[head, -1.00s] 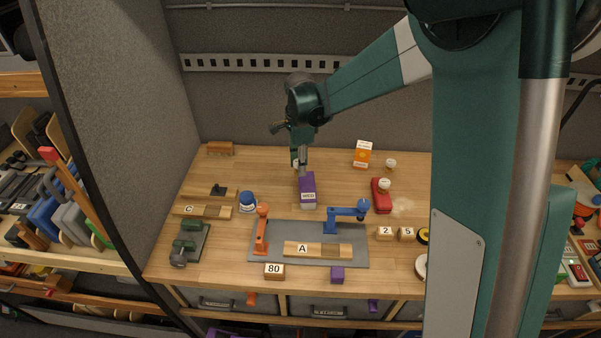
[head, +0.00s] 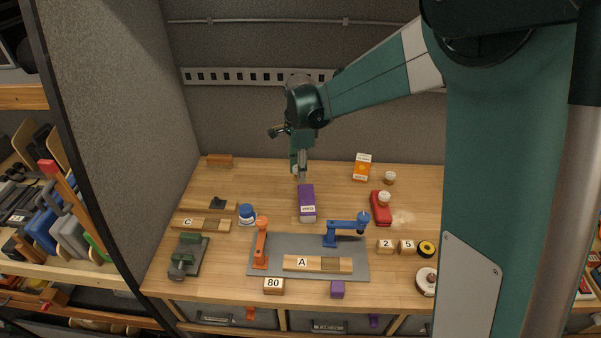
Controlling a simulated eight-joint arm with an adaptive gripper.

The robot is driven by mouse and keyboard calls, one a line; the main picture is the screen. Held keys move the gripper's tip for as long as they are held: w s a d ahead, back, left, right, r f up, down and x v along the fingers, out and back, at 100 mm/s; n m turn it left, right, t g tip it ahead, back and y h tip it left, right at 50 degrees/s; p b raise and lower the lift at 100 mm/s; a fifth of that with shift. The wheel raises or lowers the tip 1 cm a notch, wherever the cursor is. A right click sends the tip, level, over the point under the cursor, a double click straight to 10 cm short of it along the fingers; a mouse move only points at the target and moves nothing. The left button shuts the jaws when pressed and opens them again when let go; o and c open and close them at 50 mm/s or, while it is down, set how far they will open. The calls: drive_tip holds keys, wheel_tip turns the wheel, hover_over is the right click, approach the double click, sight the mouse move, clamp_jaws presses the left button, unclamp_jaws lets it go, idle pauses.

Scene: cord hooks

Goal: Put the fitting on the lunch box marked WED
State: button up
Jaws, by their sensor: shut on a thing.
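The lunch box is a purple block (head: 307,203) with a white label on its near end; the small lettering seems to read WED. It lies on the wooden bench behind the grey mat. My gripper (head: 301,173) points down at the far end of the box. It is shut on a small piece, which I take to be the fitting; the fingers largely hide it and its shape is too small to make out. I cannot tell whether the piece touches the box.
A blue clamp-like stand (head: 345,226) and an orange one (head: 261,243) rise from the grey mat (head: 285,242). A red case (head: 381,207) and an orange carton (head: 362,167) are on the right. A blue jar (head: 247,214) is on the left. Bench space behind the box is fairly clear.

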drive_tip(key=d, duration=0.3)
drive_tip(key=shift+r, duration=0.15)
hover_over(308, 198)
drive_tip(key=shift+f, duration=2.9)
drive_tip(key=shift+f+p, duration=0.35)
drive_tip(key=shift+f, duration=1.75)
drive_tip(key=shift+f, duration=0.2)
drive_tip(key=o, duration=1)
